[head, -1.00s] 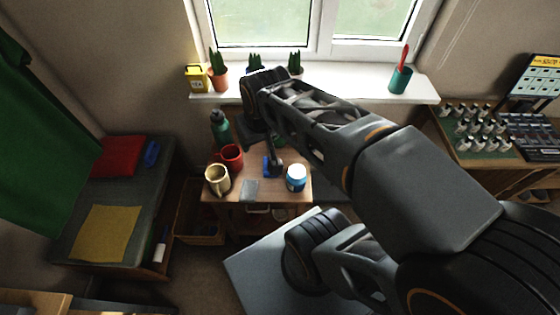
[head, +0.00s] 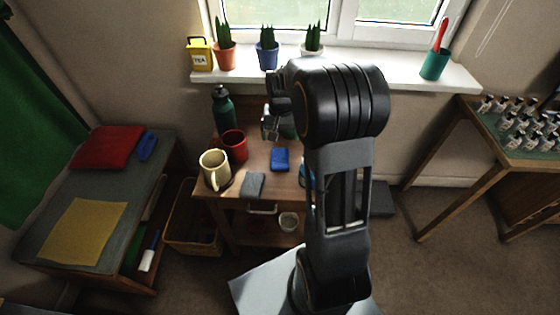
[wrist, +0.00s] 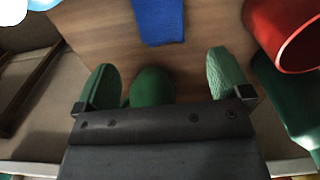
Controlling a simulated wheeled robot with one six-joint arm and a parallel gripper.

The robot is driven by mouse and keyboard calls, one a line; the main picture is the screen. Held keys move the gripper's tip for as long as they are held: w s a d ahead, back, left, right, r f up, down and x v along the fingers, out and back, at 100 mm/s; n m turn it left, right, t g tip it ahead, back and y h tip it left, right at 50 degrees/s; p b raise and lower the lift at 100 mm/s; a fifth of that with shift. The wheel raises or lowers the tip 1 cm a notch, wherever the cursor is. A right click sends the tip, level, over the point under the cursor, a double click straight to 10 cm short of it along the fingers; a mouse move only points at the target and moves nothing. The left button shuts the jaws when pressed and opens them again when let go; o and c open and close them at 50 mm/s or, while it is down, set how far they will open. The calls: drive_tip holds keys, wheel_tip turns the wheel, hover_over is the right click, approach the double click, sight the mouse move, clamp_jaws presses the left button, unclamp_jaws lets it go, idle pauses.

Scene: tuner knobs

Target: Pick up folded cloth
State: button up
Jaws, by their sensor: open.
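A blue folded cloth-like piece (head: 280,159) lies on the small wooden table; it also shows at the top of the wrist view (wrist: 159,20). A flat grey folded piece (head: 253,185) lies at the table's front edge; I cannot tell which one the task means. My gripper (head: 270,122) is above the back of the table, behind the blue piece. In the wrist view its green-tipped fingers (wrist: 161,62) are spread, apart from the blue piece. A round green thing (wrist: 151,86) shows between the fingers, partly hidden by the gripper body.
A red mug (head: 234,146), a cream mug (head: 214,168) and a green bottle (head: 222,108) crowd the table's left side. A white-and-blue jar (wrist: 18,10) stands on the other side, mostly hidden by my arm in the head view. The windowsill (head: 380,75) is behind.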

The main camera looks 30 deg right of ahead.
sight(280, 152)
drive_tip(key=shift+f+b, duration=0.9)
drive_tip(key=shift+f, duration=3.5)
drive_tip(key=shift+c, duration=0.4)
drive_tip(key=c, duration=0.9)
